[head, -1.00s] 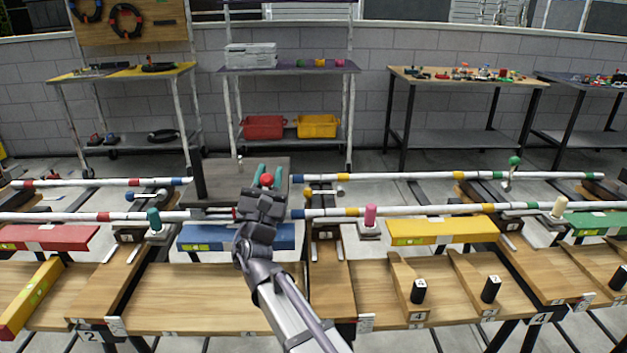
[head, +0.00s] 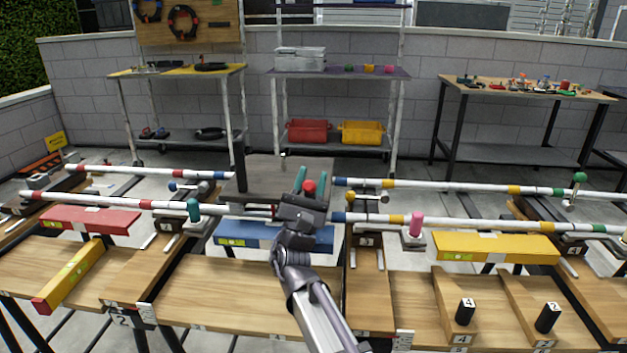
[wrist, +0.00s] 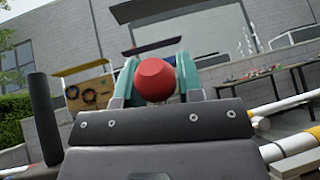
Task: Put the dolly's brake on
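The dolly (head: 262,178) is a dark flat platform with a black upright post at its left, standing on the striped rails. A round red knob (head: 309,187) shows at its front right and looks like the brake's knob; what it is fixed to is hidden by my gripper. My gripper (head: 314,176) is at the knob, its teal fingers apart. In the wrist view, the red knob (wrist: 156,80) lies between the two fingers (wrist: 157,76) and overlaps them from the camera's side. I cannot tell whether either finger touches it.
Rails with coloured bands run left and right. A teal peg (head: 194,210) and a pink peg (head: 416,224) stand beside the front rail. A blue beam (head: 232,234) lies below the dolly, a yellow beam (head: 495,246) to the right. Wooden benches fill the front.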

